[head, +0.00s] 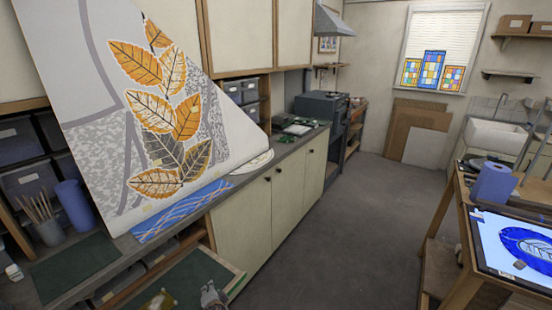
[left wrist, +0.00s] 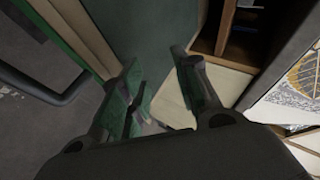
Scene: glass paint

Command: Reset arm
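My left gripper (head: 213,294) shows only in small part at the bottom edge of the head view, over an open green-lined drawer. In the left wrist view, its two fingers (left wrist: 162,82) stand apart with a gap between them, and I see nothing clearly held. The drawer's green lining (left wrist: 155,35) shows beyond the fingers. My right gripper is in neither view.
The open drawer (head: 190,278) sticks out from the left counter. A large leaf-patterned sheet (head: 95,75) leans above that counter. A blue roll (head: 493,183) and a lit panel (head: 490,243) stand on the right table. The middle floor (head: 350,230) is clear.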

